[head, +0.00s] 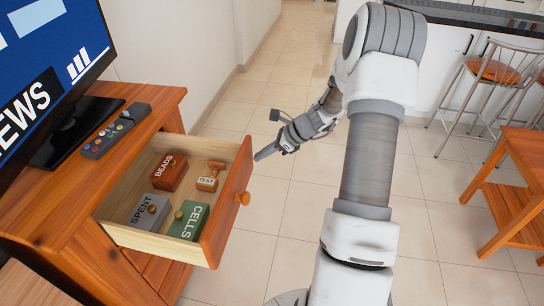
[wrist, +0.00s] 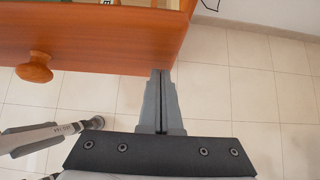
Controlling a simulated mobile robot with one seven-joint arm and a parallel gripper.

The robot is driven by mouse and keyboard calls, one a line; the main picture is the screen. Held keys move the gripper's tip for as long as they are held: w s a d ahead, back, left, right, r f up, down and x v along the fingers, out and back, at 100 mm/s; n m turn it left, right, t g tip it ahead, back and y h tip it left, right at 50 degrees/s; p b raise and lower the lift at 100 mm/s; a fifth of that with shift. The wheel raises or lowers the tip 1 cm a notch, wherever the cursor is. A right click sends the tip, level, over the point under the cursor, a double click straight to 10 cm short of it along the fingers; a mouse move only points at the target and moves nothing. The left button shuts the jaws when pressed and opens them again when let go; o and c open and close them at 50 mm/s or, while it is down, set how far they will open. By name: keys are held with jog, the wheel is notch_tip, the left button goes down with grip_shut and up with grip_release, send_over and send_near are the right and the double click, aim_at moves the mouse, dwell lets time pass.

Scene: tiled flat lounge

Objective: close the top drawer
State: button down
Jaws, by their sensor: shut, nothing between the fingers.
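The top drawer (head: 112,232) of the wooden cabinet (head: 62,200) is pulled out. Its orange front panel (head: 236,196) has a round knob (head: 243,198), which also shows at the left in the wrist view (wrist: 34,68). My gripper (head: 257,158) is shut and empty. In the head view it is just beyond the far right corner of the drawer front. In the wrist view my gripper (wrist: 160,74) points at the panel near its right end, away from the knob. I cannot tell whether the fingertips touch the panel.
Inside the drawer are boxes marked BEADS (head: 169,172), SPENT (head: 149,213) and CELLS (head: 189,220), and a TEST stamp (head: 208,180). A television (head: 50,70) and a remote (head: 112,132) are on the cabinet. Tiled floor (head: 285,200) is clear; stools (head: 490,85) and a table (head: 515,165) stand right.

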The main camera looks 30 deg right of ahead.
aim_at(176, 141)
jog(key=shift+w+a, duration=0.1)
dwell(0.3)
jog(key=w+a+p, duration=0.2)
jog(key=w+a, duration=0.4)
jog(key=a, duration=0.1)
jog(key=w+a+p, duration=0.2)
jog(key=w+a, duration=0.4)
jog(key=a, duration=0.1)
jog(key=w+a+p, duration=0.2)
jog(key=w+a, duration=0.3)
jog(key=a, duration=0.2)
jog(key=shift+w, duration=0.4)
jog(key=shift+w+r, duration=0.1)
